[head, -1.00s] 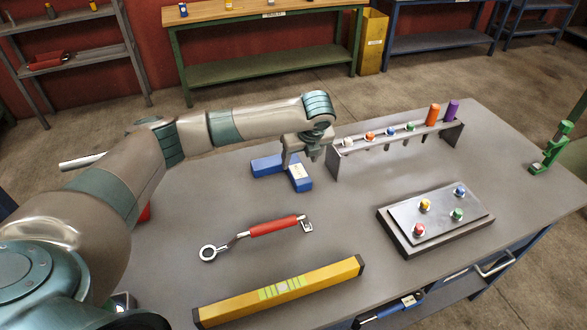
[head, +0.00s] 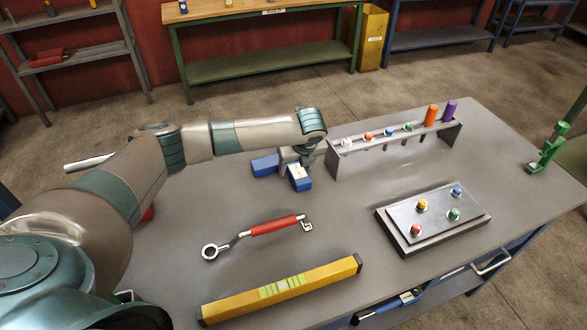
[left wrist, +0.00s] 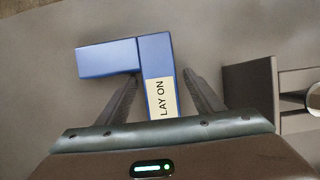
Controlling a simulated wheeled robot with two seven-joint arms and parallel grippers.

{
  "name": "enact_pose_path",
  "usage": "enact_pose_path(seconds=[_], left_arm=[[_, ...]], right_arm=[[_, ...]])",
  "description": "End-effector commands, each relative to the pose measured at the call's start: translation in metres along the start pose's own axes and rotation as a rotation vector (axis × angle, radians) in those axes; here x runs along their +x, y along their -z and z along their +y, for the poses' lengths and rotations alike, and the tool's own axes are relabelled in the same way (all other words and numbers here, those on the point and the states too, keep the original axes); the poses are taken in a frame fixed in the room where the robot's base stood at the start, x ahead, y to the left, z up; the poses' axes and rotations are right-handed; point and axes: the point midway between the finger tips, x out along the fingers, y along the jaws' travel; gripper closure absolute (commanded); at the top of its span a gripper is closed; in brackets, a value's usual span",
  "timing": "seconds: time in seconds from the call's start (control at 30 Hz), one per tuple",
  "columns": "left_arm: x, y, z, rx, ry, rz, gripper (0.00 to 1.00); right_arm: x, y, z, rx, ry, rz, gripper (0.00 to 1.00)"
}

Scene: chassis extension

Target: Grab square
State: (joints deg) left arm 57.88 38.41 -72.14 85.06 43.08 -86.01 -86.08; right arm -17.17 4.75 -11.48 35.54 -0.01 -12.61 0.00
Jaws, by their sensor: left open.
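The square is a blue L-shaped block (head: 265,166) lying on the grey bench near its far side. Its label-bearing leg also shows in the left wrist view (left wrist: 154,52), with a cream label reading "LAY ON". My left gripper (head: 294,158) is over the square. In the left wrist view its two fingers (left wrist: 164,88) are open, one on each side of the labelled leg, with a gap on the right side. The left finger looks close to the leg; I cannot tell whether it touches. In the head view the gripper hides part of the square. My right gripper is not in view.
A metal rack (head: 400,137) with several coloured-handled tools stands right of the square, close to my gripper. A red-handled wrench (head: 272,226), a yellow level (head: 285,288) and a button panel (head: 437,217) lie nearer. Bare bench lies between them.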

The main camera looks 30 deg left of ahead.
Motion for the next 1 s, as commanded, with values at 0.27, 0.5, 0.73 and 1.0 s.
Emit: enact_pose_path(seconds=[0.27,0.5,0.73,1.0], left_arm=[[-0.0001,0.0003,-0.0001,0.001,0.000,0.000,0.39],[-0.0003,0.0002,0.0000,0.001,0.000,0.000,0.77],[-0.0013,-0.0008,-0.0005,0.000,0.001,-0.001,1.00],[-0.0058,-0.0028,-0.0010,0.000,0.003,-0.002,1.00]], right_arm=[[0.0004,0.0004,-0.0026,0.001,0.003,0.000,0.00],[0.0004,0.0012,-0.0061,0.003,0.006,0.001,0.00],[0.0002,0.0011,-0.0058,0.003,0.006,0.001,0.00],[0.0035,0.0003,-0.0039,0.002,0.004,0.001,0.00]])
